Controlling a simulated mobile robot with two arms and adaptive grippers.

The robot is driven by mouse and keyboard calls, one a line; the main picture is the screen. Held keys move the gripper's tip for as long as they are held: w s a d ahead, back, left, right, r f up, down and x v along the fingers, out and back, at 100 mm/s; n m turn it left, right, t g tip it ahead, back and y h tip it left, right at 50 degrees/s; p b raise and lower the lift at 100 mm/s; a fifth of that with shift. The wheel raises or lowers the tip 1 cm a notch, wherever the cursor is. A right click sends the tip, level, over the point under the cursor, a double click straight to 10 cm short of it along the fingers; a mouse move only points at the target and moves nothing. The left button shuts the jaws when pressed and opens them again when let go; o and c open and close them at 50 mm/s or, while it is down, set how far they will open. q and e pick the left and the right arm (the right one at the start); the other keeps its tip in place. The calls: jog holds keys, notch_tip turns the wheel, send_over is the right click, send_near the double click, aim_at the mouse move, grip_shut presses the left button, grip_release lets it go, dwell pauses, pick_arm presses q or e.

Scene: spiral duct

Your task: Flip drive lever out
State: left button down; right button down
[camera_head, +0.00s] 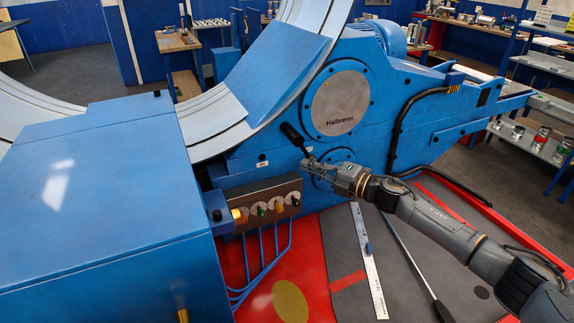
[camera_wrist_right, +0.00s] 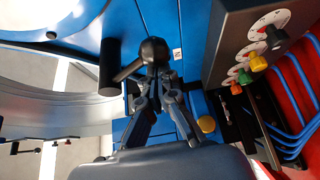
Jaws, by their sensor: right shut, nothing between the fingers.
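The drive lever (camera_head: 293,136) is black and sits on the blue machine, below and left of the round Halbrenn cover (camera_head: 340,103). It slants up and to the left in the head view. In the right wrist view the lever (camera_wrist_right: 110,66) shows as a dark cylindrical handle joined by a short rod to a round black hub. My right gripper (camera_head: 308,163) is shut and empty at the lever's lower end. In the right wrist view its fingertips (camera_wrist_right: 158,82) are just below the hub; I cannot tell if they touch it. My left gripper is not in view.
A dial panel (camera_head: 268,198) with coloured knobs is left of my right gripper, above blue hoses (camera_head: 262,262). A steel ruler (camera_head: 369,262) and a long rod (camera_head: 412,262) lie on the mat below. A large curved metal ring (camera_head: 215,118) stands behind.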

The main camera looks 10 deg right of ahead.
jog(key=shift+w+d+r+n, duration=0.15)
jog(key=shift+d+r+n, duration=0.15)
jog(key=shift+d, duration=0.25)
jog(key=shift+d+p, duration=0.1)
jog(key=shift+p, duration=0.2)
